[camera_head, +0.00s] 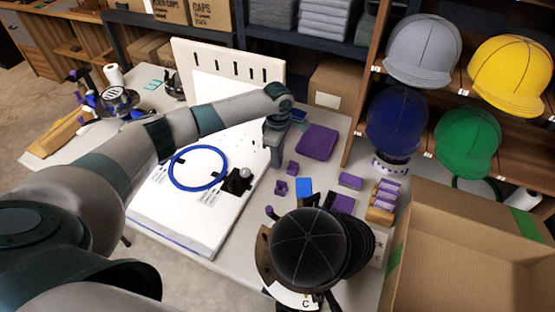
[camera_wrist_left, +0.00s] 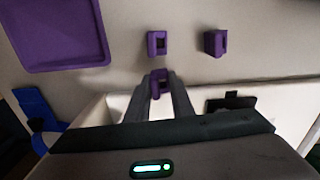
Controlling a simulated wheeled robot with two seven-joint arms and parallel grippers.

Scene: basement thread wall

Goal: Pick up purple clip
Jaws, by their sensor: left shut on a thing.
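My left gripper (camera_head: 275,160) points down over the work table, just left of the purple tray. In the left wrist view its fingertips (camera_wrist_left: 160,90) are shut on a purple clip (camera_wrist_left: 160,78). That clip is mostly hidden by the gripper in the head view, and I cannot tell whether it touches the table. Two other purple clips stand apart from the fingers: one straight beyond them (camera_wrist_left: 158,42) and one to the right (camera_wrist_left: 215,42). My right gripper is not in view.
A purple tray (camera_head: 317,142) lies beside the gripper. A blue hoop (camera_head: 198,168) rests on the white board (camera_head: 170,210) to the left. A black cap (camera_head: 308,248) stands in front, with an open cardboard box (camera_head: 470,240) at right. Shelved caps rise behind.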

